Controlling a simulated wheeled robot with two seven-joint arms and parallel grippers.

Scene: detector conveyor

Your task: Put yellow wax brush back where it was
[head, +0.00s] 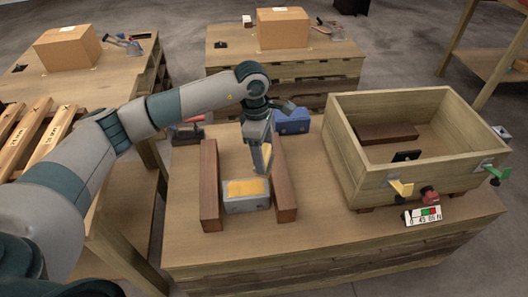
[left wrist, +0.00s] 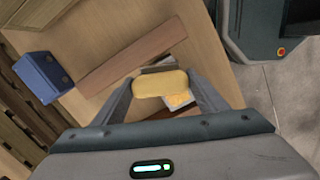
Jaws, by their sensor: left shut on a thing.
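My left gripper (head: 266,165) is above the back of a small grey tray (head: 247,206) with yellow material (head: 245,188) inside. In the left wrist view, my left gripper (left wrist: 163,90) is shut on a rounded yellow piece (left wrist: 160,84), which looks like the yellow wax brush. The fingers hide most of it in the head view. I cannot tell whether the brush touches the tray. My right gripper is not in view.
Brown wooden bars (head: 210,185) and (head: 284,185) flank the tray. A blue box (head: 291,122) sits behind. A large wooden crate (head: 385,185) stands at right, with a small display (head: 423,215) before it. The table's front (head: 300,245) is clear.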

